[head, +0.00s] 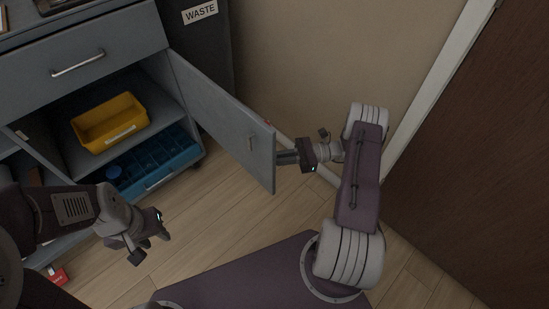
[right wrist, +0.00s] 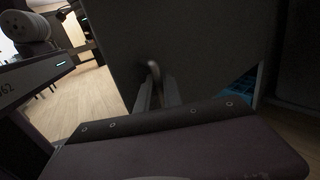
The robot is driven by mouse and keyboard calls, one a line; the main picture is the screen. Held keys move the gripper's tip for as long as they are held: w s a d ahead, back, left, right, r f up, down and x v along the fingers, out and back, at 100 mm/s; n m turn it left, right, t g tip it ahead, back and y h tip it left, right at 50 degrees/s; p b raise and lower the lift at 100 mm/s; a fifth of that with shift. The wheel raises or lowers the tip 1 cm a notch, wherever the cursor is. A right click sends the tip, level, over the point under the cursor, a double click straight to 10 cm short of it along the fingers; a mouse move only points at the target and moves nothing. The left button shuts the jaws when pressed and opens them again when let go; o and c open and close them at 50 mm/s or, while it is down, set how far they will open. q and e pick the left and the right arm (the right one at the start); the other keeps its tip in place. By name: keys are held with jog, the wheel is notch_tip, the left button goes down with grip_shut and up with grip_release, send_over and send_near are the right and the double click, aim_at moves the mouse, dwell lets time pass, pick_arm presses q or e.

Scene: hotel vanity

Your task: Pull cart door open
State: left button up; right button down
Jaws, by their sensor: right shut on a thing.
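The grey cart door (head: 225,115) stands swung out from the cart, with the shelves behind it in view. My left gripper (head: 151,248) is open and empty, low in front of the cart.
The cart's drawer (head: 100,45) is closed. Inside are a yellow bin (head: 110,122) and a blue divided tray (head: 155,160). A dark waste bin (head: 215,60) stands behind the door. A wall and brown door (head: 480,140) bound the right. A red item (head: 58,276) lies lower left.

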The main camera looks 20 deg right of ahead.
jog(key=shift+s, duration=0.1)
jog(key=c, duration=1.8)
grip_release()
jog(key=p+v, duration=0.1)
jog(key=v, duration=0.8)
